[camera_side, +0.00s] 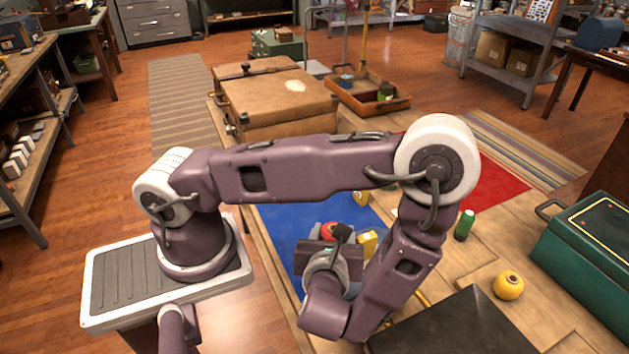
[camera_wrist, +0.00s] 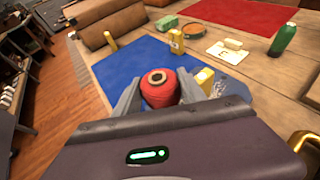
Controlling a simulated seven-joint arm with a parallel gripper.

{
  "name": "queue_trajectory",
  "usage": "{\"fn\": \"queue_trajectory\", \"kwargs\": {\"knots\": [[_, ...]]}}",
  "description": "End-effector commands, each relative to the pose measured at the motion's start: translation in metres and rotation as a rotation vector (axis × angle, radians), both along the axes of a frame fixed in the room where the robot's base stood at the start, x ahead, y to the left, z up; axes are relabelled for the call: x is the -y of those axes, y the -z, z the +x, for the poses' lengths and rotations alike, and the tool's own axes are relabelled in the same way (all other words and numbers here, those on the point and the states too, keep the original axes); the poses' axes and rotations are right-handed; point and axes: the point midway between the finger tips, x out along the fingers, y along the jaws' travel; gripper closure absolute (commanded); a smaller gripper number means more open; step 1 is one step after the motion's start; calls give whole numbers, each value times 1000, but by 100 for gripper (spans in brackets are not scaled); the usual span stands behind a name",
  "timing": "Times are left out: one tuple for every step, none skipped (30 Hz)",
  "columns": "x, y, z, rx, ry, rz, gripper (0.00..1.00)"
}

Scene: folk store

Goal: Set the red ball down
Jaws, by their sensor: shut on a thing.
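The red ball (camera_wrist: 158,90) is a round red spool-like thing with a pale ring and dark hole on top. My gripper (camera_wrist: 158,100) is shut on it, one grey finger on each side. In the side view the red ball (camera_side: 329,229) shows only in part behind my gripper (camera_side: 333,240), over or on the blue mat (camera_side: 290,224). I cannot tell whether its underside touches the mat. The blue mat also fills the middle of the wrist view (camera_wrist: 130,62).
A yellow block-like thing (camera_wrist: 205,77) stands close to the right finger. Another yellow thing (camera_wrist: 176,40), a copper bowl (camera_wrist: 196,31), a white card (camera_wrist: 223,54) and a green bottle (camera_wrist: 283,40) lie beyond. A red mat (camera_side: 497,184) is further back. The blue mat's left part is clear.

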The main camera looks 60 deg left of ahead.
Motion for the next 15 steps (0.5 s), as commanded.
{"fn": "queue_trajectory", "kwargs": {"knots": [[3,-14,13,9,26,-6,90],[4,-22,20,8,42,-6,90],[5,-32,29,8,61,-6,90],[6,-40,36,10,76,-6,90],[6,-48,42,10,87,-5,90],[6,-58,51,12,99,-5,90],[6,-66,58,12,109,-4,90],[5,-74,65,13,113,-3,90],[4,-82,76,13,116,-4,90],[2,-87,85,15,112,-3,90],[0,-90,94,13,106,-2,90],[-3,-92,107,13,91,1,90],[-7,-92,116,11,77,1,90],[-12,-91,124,8,56,3,90],[-20,-87,134,5,23,4,90]]}}
